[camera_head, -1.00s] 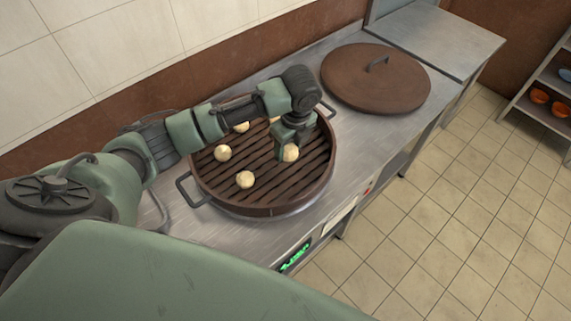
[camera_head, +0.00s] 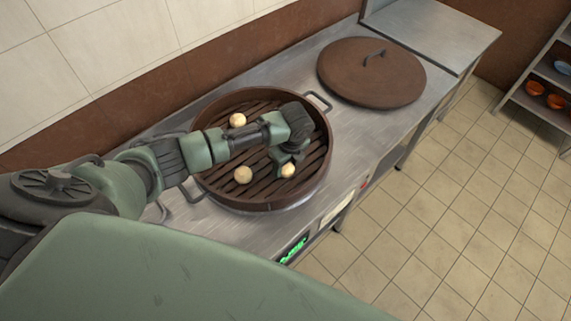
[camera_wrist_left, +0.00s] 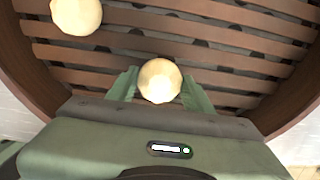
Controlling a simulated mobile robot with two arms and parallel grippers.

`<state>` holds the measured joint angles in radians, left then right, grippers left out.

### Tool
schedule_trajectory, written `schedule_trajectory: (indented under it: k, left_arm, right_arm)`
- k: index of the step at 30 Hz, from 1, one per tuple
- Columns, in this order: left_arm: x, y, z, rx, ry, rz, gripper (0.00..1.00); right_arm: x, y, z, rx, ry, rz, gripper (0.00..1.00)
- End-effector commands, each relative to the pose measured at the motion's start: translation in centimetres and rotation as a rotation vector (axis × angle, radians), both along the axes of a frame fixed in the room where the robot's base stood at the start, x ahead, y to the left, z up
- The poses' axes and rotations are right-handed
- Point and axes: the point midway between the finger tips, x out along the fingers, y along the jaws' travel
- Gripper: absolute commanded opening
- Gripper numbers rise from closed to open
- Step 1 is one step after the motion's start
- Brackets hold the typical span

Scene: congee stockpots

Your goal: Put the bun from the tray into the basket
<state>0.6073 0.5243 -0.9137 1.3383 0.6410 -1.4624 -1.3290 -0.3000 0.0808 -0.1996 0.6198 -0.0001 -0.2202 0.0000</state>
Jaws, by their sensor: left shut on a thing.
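The basket (camera_head: 262,201) is a round brown steamer with a slatted floor and side handles on the steel counter. My left gripper (camera_head: 286,167) is down inside it, near its right front part. The gripper is shut on a pale bun (camera_head: 288,171). In the left wrist view this bun (camera_wrist_left: 160,80) sits between the two green fingers (camera_wrist_left: 159,88), over the slats. Whether it touches the slats I cannot tell. Other buns lie on the slats, one at the back (camera_head: 237,120) and one at the front (camera_head: 243,175). My arm hides part of the basket. No tray is seen.
A round brown lid (camera_head: 371,73) with a handle lies on the counter (camera_head: 352,130) right of the basket. A steel table (camera_head: 440,35) stands behind it. A shelf (camera_head: 540,103) with orange bowls is at the far right. The tiled floor is clear.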

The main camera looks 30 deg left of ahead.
Motion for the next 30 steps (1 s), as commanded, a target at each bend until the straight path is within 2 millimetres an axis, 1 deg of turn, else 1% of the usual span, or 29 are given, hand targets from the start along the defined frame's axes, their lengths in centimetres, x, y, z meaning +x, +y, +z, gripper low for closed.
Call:
schedule_trajectory:
  k: [4,5,6,7,16,20,23,30]
  left_arm:
    - [0.0,0.0,-0.4,0.0,0.001,0.001,0.12]
    - [0.0,0.0,-0.3,0.0,0.001,0.001,0.59]
    - [0.0,0.0,-0.3,0.0,0.001,0.001,0.7]
    - [0.0,0.0,-0.3,0.0,0.001,0.001,0.73]
    - [0.0,0.0,-0.2,0.0,0.0,0.001,0.73]
    - [0.0,-0.1,0.8,0.0,-0.001,0.0,0.73]
    - [0.0,-0.3,2.4,0.0,-0.003,0.0,0.73]
    - [-0.3,-1.1,7.6,-0.001,-0.004,-0.001,0.73]
  right_arm:
    - [0.0,0.0,-0.2,0.0,0.0,0.0,0.0]
    - [0.0,0.0,-0.1,0.0,0.0,0.0,0.0]
    - [0.0,0.0,-0.1,0.0,0.0,0.0,0.0]
    - [0.0,0.0,-0.1,0.0,0.0,0.0,0.0]
    - [0.0,0.0,-0.1,0.0,0.0,0.0,0.0]
    - [0.0,0.0,0.0,0.0,0.0,0.0,0.0]
    - [0.0,0.0,-0.1,0.0,0.0,0.0,0.0]
    - [0.0,0.0,-0.5,0.0,0.0,0.0,0.0]
